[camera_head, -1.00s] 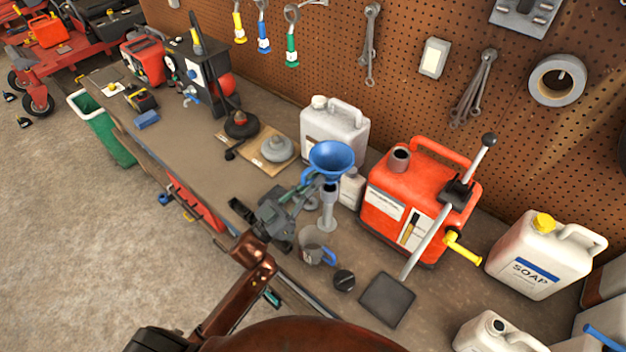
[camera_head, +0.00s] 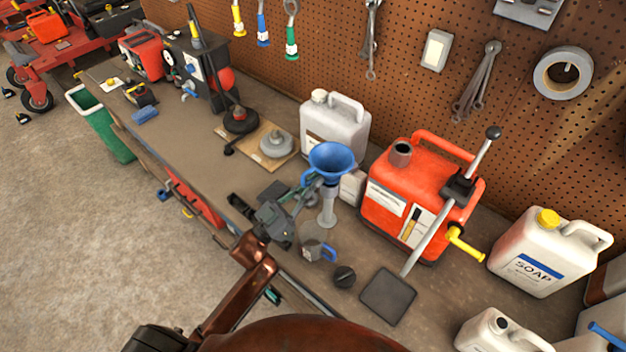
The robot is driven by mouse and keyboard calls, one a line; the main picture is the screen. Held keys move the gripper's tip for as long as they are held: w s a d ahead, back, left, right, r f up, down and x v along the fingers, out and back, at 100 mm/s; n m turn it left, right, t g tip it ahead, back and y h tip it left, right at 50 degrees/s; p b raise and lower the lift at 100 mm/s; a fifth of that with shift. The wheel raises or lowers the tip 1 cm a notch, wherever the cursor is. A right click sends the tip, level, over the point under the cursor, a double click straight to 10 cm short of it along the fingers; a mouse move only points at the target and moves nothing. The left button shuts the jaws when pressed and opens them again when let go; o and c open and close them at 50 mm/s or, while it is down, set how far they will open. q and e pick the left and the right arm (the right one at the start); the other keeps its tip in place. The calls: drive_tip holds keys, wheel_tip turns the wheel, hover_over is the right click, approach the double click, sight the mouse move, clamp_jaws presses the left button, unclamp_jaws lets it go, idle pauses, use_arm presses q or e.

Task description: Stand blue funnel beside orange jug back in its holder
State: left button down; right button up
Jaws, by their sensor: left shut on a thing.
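The blue funnel (camera_head: 331,160) is upright, with its wide mouth facing up, to the left of the orange jug (camera_head: 407,200). My left gripper (camera_head: 311,184) is shut on the funnel at its left side, just below the bowl. The pale grey holder (camera_head: 327,208) stands upright on the bench directly under the funnel. The funnel's spout is hidden behind the gripper tips and the holder's top, so I cannot tell how deep it sits in the holder. My right gripper is not in view.
A clear cup with a blue handle (camera_head: 318,250) and a black cap (camera_head: 344,276) are close in front of the holder. A white jug (camera_head: 335,125) stands behind it. A grey lever with a flat foot (camera_head: 388,297) leans by the orange jug.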

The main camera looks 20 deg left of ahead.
use_arm(q)
drive_tip(key=shift+f+b, duration=0.7)
drive_tip(key=shift+f, duration=0.6)
drive_tip(key=c, duration=2)
unclamp_jaws()
drive_tip(key=shift+o, duration=0.2)
drive_tip(key=shift+s+f, duration=0.1)
drive_tip(key=v, duration=1.1)
drive_tip(key=shift+s+a, duration=0.25)
drive_tip(key=shift+s, duration=0.1)
